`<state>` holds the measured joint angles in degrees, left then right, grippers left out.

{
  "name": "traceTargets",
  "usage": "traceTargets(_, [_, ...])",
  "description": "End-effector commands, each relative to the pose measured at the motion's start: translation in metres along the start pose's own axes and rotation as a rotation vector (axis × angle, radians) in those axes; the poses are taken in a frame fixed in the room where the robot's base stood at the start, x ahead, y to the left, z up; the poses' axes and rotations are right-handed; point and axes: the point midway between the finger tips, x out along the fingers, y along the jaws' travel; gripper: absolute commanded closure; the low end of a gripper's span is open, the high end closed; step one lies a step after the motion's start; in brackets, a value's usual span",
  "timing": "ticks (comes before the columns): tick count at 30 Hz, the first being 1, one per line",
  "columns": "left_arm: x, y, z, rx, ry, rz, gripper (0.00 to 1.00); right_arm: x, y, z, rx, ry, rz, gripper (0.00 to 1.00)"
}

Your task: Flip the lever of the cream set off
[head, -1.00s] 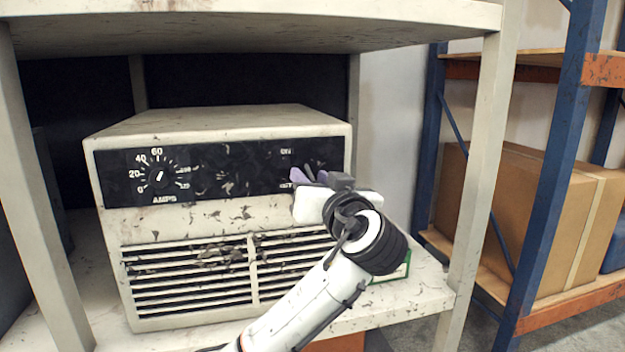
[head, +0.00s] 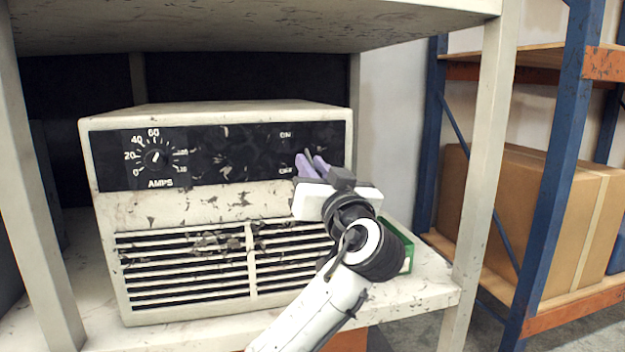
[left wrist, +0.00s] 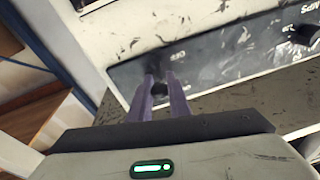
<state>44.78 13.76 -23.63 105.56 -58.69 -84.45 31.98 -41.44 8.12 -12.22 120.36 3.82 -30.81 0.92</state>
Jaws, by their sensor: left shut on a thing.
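The cream set (head: 215,208) stands on a shelf, with a black front panel, an AMPS dial (head: 155,157) and slotted vents. The panel carries ON above and OFF below at its right end. My left gripper (head: 308,163), with purple fingers, is at that right end, by the OFF mark. In the left wrist view the fingers (left wrist: 159,84) close around a small dark piece at the panel, which I take to be the lever (left wrist: 160,89). The fingers hide most of the lever in the head view. My right gripper is not in view.
The set stands on a cream shelf (head: 425,283) with posts left and right and a board above. A green box (head: 399,247) sits behind my left arm. At right is a blue rack with a cardboard carton (head: 520,215).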

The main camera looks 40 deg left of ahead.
Motion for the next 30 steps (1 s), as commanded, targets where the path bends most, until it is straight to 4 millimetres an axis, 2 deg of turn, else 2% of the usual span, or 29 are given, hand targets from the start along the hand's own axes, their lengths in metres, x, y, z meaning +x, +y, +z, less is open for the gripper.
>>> traceTargets(8, [-0.001, 0.001, 0.002, 0.003, 0.001, -0.001, 1.00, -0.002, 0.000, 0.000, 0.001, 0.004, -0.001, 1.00])
traceTargets(9, [-0.001, 0.001, 0.002, 0.003, 0.001, -0.001, 0.81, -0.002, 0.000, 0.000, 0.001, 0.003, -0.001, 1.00])
traceTargets(12, [-0.001, 0.001, 0.002, 0.003, 0.001, -0.001, 0.67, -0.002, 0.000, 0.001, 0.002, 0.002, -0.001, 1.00])
traceTargets(23, [-0.006, 0.001, 0.001, 0.001, 0.002, 0.001, 0.67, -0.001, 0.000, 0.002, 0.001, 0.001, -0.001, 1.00])
traceTargets(26, [-0.019, 0.002, 0.001, 0.000, 0.002, 0.004, 0.67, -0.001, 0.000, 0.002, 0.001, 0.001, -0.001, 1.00])
traceTargets(30, [-0.047, 0.002, 0.002, -0.001, 0.000, 0.005, 0.67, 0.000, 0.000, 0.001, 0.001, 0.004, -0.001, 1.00])
